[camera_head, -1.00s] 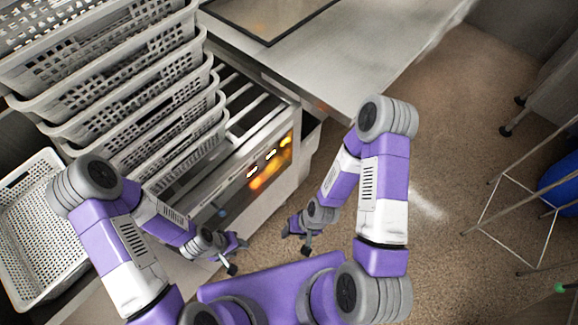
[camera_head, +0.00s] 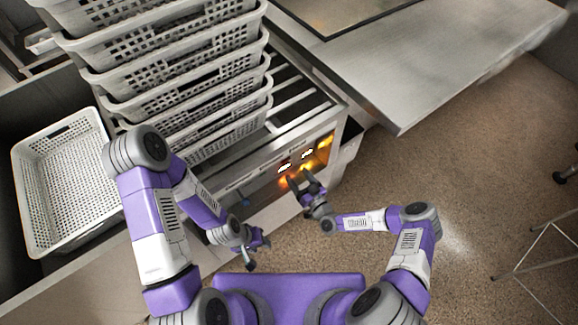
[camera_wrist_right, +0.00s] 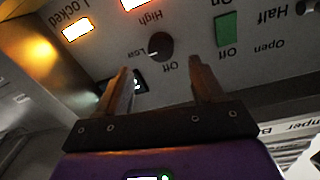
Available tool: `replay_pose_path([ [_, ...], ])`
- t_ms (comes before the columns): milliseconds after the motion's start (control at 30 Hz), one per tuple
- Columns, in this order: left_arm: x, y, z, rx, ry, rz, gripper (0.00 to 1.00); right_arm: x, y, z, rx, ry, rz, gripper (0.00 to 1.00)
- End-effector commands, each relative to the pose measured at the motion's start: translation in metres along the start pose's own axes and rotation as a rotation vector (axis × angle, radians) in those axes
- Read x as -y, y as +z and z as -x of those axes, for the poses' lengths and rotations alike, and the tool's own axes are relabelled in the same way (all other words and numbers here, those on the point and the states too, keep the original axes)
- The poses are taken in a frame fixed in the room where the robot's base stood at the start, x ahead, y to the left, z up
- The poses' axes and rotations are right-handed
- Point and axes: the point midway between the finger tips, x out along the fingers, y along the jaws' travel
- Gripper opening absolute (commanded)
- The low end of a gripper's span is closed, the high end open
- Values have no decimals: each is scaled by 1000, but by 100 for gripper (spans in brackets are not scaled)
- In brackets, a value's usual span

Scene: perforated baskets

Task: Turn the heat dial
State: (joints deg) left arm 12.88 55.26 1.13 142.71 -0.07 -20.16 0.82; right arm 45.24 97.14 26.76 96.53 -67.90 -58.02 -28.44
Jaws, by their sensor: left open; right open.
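The front control panel of the grey appliance (camera_head: 262,187) glows orange in the head view. In the right wrist view a dark round dial (camera_wrist_right: 160,47) sits on this panel, ringed by upside-down labels "Low", "High" and "Off". My right gripper (camera_head: 306,180) is open in front of the panel. In the wrist view its two fingers (camera_wrist_right: 160,72) stand apart, on either side of and just below the dial in the picture, with nothing between them. Contact with the panel cannot be told. My left gripper (camera_head: 258,248) is open and empty, low and left of the right one.
In the right wrist view a green switch (camera_wrist_right: 225,29) and lit "Locked" lamp (camera_wrist_right: 77,31) flank the dial. Stacked white baskets (camera_head: 180,72) stand on the appliance; another basket (camera_head: 28,160) lies left. A metal table (camera_head: 440,60) is at upper right.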

Motion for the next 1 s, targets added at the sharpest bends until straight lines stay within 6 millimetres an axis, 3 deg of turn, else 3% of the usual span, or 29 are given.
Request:
replay_pose_path([
  [400, 5, -1, -13, 0, 0, 0, 43, 1, 2, -60, 4, -3, 0, 68],
  [767, 5, -1, -13, 0, 0, 0, 43, 2, 0, -67, 5, -3, -3, 68],
  [1000, 5, -1, -13, 0, 0, 0, 43, 1, 0, -67, 5, -3, -3, 34],
])
